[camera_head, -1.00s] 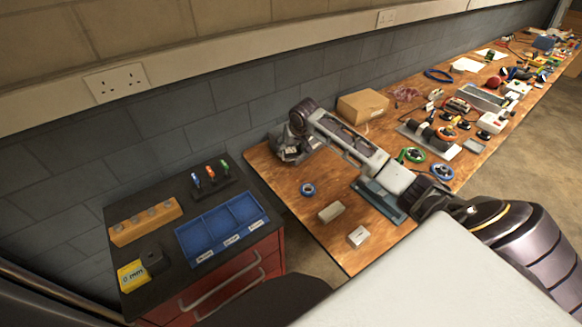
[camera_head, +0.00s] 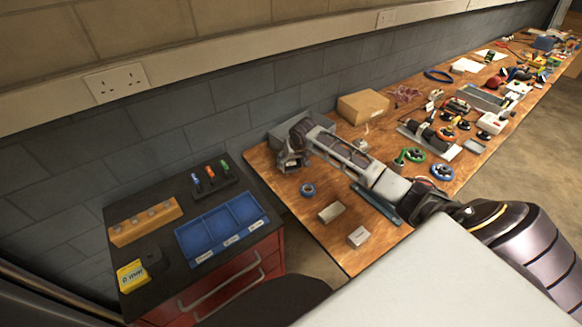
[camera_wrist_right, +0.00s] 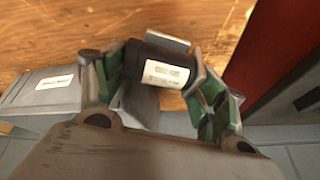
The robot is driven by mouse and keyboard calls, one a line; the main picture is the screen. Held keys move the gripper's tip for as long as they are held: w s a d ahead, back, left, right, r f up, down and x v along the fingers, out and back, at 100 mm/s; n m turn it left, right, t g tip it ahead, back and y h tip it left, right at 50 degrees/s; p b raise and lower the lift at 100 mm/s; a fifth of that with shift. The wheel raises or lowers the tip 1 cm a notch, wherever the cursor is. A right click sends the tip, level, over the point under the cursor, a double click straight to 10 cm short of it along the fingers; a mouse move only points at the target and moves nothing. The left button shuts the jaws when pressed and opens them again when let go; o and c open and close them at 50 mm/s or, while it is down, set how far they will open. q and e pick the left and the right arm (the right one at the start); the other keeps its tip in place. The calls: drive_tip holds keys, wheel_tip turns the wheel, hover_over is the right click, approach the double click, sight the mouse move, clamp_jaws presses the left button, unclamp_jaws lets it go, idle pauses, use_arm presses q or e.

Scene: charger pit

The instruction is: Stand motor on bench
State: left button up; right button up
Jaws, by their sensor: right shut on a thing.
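The motor (camera_wrist_right: 166,74), a dark cylinder with a white printed label, sits between the fingers of my right gripper (camera_wrist_right: 158,88) in the right wrist view. The gripper is shut on it, with green-padded fingers on either side. In the head view my right gripper (camera_head: 290,160) is at the far left corner of the wooden bench (camera_head: 290,190), near the wall, and the motor cannot be made out there. Whether the motor touches the bench is unclear. A grey metal part (camera_wrist_right: 145,106) shows just behind the motor. My left gripper is not in view.
A cardboard box (camera_head: 363,106) stands behind. A red drawer cabinet (camera_head: 232,282) with a blue tray (camera_head: 222,228) stands left, across a gap.

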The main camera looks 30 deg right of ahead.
sight(292, 163)
drive_tip(key=shift+f, duration=1.6)
drive_tip(key=shift+f, duration=0.1)
drive_tip(key=o, duration=1.3)
